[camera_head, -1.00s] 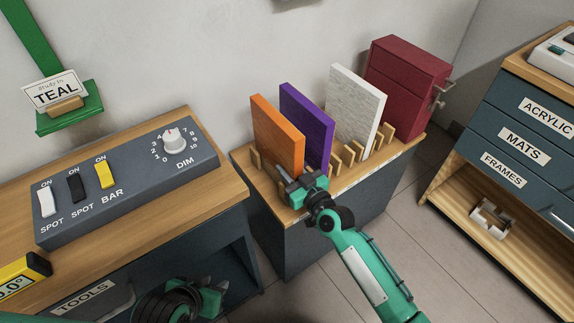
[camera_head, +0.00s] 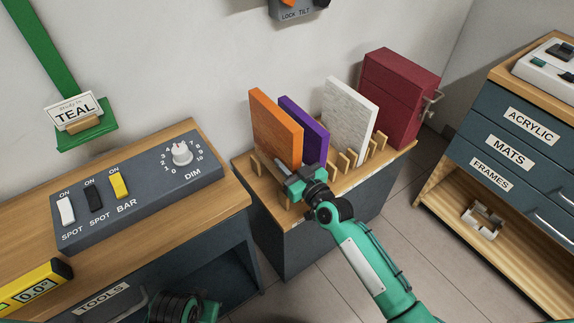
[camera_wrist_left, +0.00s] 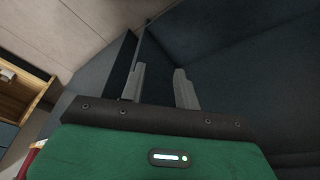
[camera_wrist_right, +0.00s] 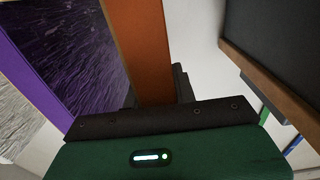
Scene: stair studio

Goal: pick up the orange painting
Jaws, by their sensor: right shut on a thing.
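The orange painting (camera_head: 275,128) is a thin upright panel at the left end of a slotted wooden rack. My right gripper (camera_head: 287,168) is shut on its lower near edge; the edge also shows between the fingers in the right wrist view (camera_wrist_right: 143,50). The painting's top stands higher than the purple painting (camera_head: 314,125) beside it. Whether its bottom edge is clear of the slot is hidden. My left gripper (camera_wrist_left: 158,85) is open and empty in the left wrist view, with dark cabinet surfaces beyond it.
A white textured panel (camera_head: 350,118) and a dark red box (camera_head: 398,95) stand right of the purple painting. Wooden pegs (camera_head: 345,162) line the rack. A switch console (camera_head: 140,190) lies on the left bench. A drawer cabinet (camera_head: 510,150) stands at right.

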